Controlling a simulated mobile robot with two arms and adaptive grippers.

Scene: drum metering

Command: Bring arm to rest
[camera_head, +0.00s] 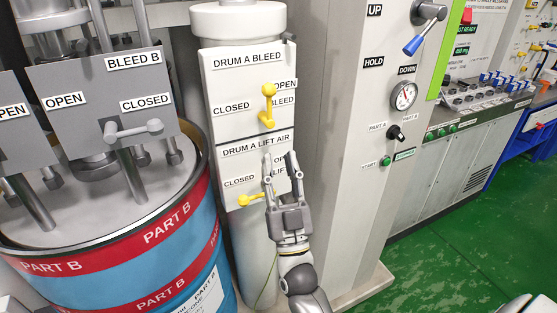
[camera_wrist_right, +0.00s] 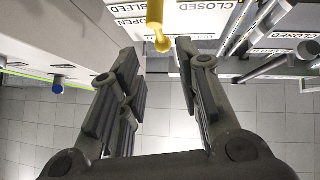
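My right gripper (camera_head: 281,163) is in front of the white drum A panel, with its fingers pointing up over the lower plate. In the right wrist view the two fingers (camera_wrist_right: 158,55) are spread with nothing between them. The yellow drum A bleed lever (camera_head: 268,106) is above the fingertips, apart from them. A yellow lever also shows beyond the fingertips in the right wrist view (camera_wrist_right: 156,22). The yellow lift air lever (camera_head: 250,200) points left, below the CLOSED label, and the gripper hides part of the OPEN label. My left gripper is not in view.
A blue and red drum (camera_head: 170,262) marked PART B stands at left under grey plates with a grey bleed B lever (camera_head: 133,131). A cabinet with a blue-tipped lever (camera_head: 416,44) and gauge (camera_head: 403,96) is at right. The green floor (camera_head: 450,265) at lower right is clear.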

